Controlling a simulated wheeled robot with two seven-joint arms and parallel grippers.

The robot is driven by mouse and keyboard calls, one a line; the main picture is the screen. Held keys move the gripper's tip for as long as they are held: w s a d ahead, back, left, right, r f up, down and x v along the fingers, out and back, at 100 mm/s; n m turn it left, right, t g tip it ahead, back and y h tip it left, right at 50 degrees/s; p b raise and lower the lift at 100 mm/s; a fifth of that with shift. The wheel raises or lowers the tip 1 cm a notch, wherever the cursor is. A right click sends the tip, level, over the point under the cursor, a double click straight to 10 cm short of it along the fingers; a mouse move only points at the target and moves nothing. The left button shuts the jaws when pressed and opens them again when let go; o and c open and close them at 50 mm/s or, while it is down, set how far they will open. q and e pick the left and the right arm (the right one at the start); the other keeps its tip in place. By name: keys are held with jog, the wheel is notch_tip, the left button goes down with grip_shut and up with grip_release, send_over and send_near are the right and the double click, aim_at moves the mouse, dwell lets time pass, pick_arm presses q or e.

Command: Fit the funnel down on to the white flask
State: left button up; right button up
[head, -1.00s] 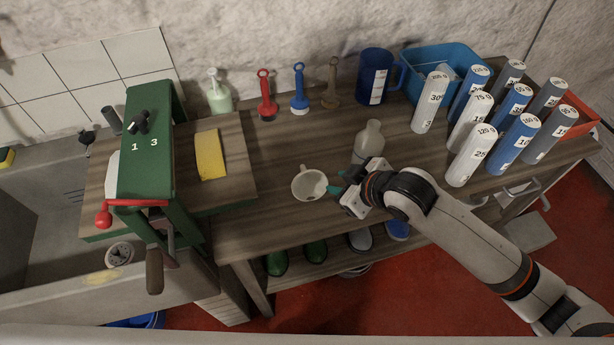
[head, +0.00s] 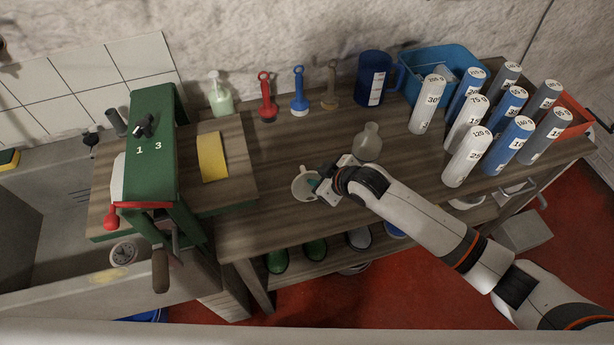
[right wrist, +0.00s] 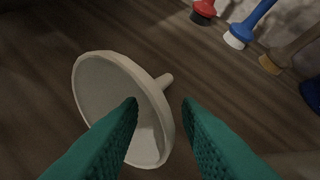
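The funnel (head: 303,187) is off-white and lies on its side on the wooden table. In the right wrist view the funnel (right wrist: 118,100) shows its wide rim, with its spout pointing up and right. My right gripper (head: 316,186) is at the funnel's right side. Its green fingers (right wrist: 160,118) are apart, and the near rim of the funnel lies between or just beyond the fingertips; contact cannot be told. The white flask (head: 367,146) stands upright on the table, behind and right of the gripper. My left gripper is not in view.
Red (head: 267,102), blue (head: 299,94) and brown (head: 331,90) brushes and a blue jug (head: 374,79) stand along the wall. Several labelled cylinders stand at the right. A green machine (head: 150,160) is at the left. The table between is clear.

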jog(key=shift+x, duration=0.85)
jog(key=shift+c, duration=0.2)
jog(key=shift+s, duration=0.1)
grip_shut()
